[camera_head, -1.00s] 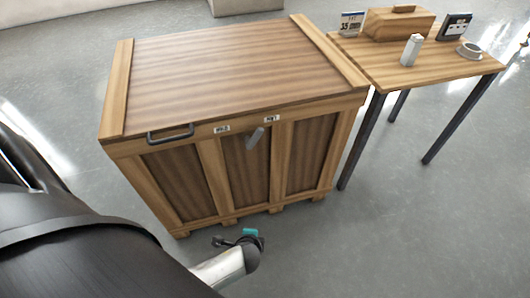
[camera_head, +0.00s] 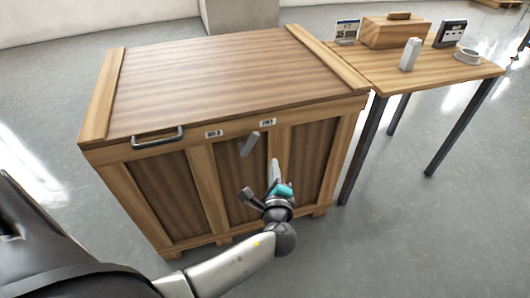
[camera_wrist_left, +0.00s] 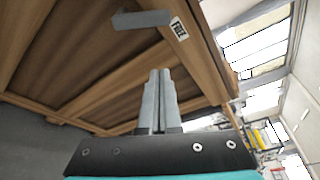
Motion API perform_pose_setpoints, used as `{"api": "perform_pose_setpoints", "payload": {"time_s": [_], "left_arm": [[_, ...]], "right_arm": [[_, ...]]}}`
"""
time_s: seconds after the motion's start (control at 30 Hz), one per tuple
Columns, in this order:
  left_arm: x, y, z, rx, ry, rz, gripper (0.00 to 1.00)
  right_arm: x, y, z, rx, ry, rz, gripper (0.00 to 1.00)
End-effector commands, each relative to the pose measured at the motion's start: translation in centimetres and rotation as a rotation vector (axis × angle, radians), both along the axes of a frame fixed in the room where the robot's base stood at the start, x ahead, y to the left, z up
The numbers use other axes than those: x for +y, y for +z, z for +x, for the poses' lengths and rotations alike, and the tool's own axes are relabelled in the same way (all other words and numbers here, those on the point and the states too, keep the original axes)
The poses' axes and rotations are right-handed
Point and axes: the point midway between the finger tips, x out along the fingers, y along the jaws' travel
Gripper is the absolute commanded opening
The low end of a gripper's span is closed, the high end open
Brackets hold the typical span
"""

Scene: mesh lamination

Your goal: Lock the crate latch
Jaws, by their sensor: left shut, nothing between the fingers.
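The wooden crate (camera_head: 230,75) stands with its lid down. A grey latch lever (camera_head: 250,143) sits on its front face below the lid edge, tilted, with its upper end to the right. In the left wrist view the latch (camera_wrist_left: 141,19) is near the top, beside a small label reading FREE (camera_wrist_left: 179,29). My left gripper (camera_head: 274,163) is in front of the crate, just below and right of the latch. Its fingers (camera_wrist_left: 158,75) are together, empty, and appear apart from the latch. My right gripper is in neither view.
A dark handle (camera_head: 158,138) is on the crate's front left. A second small label (camera_head: 214,133) is left of the latch. Floor is clear in front.

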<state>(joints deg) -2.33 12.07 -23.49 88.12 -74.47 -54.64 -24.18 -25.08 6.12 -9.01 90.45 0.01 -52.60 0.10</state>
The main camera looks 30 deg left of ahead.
Motion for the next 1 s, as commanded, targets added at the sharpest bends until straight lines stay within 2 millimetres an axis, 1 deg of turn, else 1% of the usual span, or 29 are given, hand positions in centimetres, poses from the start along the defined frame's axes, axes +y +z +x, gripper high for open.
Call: {"api": "perform_pose_setpoints", "payload": {"time_s": [0.17,0.27,0.4,0.77,0.9,1.0], "left_arm": [[0.9,-0.4,1.4,-0.002,0.001,0.002,0.00],[1.7,-0.6,2.5,-0.002,0.001,0.002,0.00],[2.8,-1.0,4.4,-0.002,0.001,0.002,0.00],[5.3,-1.8,8.2,-0.001,0.000,0.001,0.00],[6.3,-0.6,6.9,0.001,0.000,0.001,0.00],[6.9,-0.2,6.2,0.000,0.000,0.000,0.00]], "right_arm": [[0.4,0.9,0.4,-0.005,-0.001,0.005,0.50],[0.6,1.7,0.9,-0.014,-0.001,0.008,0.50],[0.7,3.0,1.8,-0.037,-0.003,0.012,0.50],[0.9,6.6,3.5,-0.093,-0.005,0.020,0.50],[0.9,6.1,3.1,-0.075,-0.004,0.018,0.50],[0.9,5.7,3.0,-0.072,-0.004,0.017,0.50]]}}
